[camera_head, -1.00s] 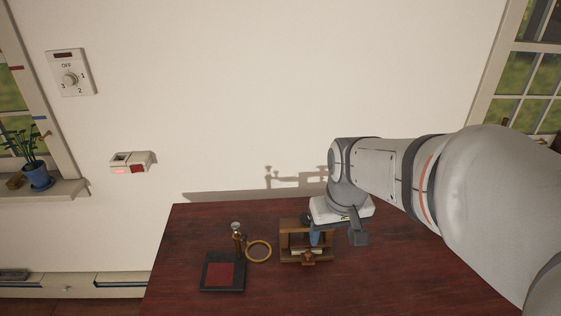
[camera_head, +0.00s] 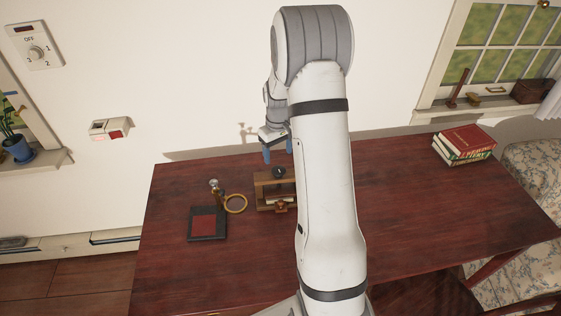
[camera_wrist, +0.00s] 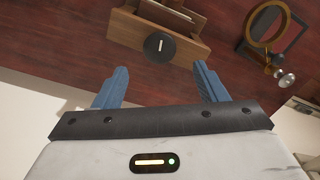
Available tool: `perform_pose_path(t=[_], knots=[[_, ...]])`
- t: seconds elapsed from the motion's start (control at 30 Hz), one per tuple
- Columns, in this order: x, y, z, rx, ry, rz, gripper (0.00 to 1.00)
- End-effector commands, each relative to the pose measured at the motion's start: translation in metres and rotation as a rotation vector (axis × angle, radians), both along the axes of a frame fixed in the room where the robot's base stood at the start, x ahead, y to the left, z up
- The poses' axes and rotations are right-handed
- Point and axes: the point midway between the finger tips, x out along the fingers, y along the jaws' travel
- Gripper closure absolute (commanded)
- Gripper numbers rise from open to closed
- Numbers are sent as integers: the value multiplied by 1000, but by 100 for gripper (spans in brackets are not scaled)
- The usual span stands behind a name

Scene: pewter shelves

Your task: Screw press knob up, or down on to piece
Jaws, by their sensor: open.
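The press is a small wooden frame (camera_head: 262,197) on the dark red table, partly hidden by my arm in the head view. Its black round knob (camera_head: 279,172) sits on top. In the wrist view the knob (camera_wrist: 160,46) shows a pale line across its face, and the wooden frame (camera_wrist: 128,28) lies beyond it. My gripper (camera_head: 277,155) is above and behind the press. Its two blue fingers (camera_wrist: 158,85) are spread and empty, with the knob beyond the gap between the tips, apart from them. A piece inside the press cannot be made out clearly.
Books (camera_head: 463,145) lie at the table's far right. The wall stands close behind.

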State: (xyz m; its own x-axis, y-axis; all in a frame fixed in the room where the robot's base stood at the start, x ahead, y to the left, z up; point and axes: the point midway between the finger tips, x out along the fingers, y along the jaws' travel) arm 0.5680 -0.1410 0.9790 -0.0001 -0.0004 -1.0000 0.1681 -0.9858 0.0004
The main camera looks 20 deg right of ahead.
Motion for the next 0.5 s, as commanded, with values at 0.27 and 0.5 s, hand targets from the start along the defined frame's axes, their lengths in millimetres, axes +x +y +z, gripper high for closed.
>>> perform_pose_path(t=[0.27, 0.5], knots=[[-2, -1, -44, 0, 4, -4, 34], [-2, -3, -63, -1, 0, -7, 34]])
